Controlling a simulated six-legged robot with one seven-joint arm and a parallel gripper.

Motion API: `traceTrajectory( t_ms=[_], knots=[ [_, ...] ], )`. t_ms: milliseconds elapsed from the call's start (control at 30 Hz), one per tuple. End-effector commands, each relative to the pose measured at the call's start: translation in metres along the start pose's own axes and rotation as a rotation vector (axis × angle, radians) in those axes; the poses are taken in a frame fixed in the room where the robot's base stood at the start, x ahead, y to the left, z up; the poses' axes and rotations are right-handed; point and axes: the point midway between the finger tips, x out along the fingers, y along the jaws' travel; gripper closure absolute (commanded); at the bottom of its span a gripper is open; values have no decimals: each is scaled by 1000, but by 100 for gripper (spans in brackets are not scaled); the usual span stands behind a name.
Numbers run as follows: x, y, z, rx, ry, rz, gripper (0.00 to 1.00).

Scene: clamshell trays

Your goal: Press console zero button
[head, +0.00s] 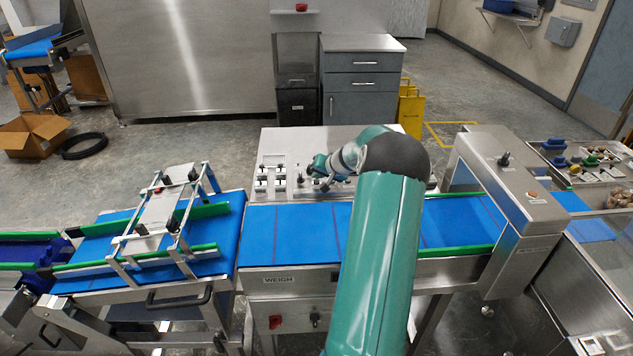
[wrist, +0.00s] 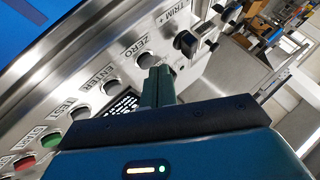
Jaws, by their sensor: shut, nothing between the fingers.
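The console (head: 285,143) is a steel panel behind the blue weigh belt in the head view. In the wrist view, the zero button (wrist: 147,60) is a round grey-silver cap beside the printed label ZERO (wrist: 130,47). My gripper (wrist: 162,70) is shut and empty, its fingertips close beside the zero button and partly over its lower right edge in the picture. I cannot tell whether they touch it. In the head view my gripper (head: 316,170) is small, low over the console, and partly hides its controls.
Beside the zero button are the enter button (wrist: 112,88), the test button (wrist: 80,112), a green button (wrist: 50,137), a red button (wrist: 25,163) and a black trim knob (wrist: 187,42). The blue weigh belt (head: 290,235) runs in front, with a steel housing (head: 510,190) at right.

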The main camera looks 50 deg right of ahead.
Motion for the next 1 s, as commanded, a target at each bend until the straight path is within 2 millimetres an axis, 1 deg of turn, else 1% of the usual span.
traceTrajectory(
  t_ms=[1000],
  knots=[
    [6,4,4,0,-1,1,100]
  ],
)
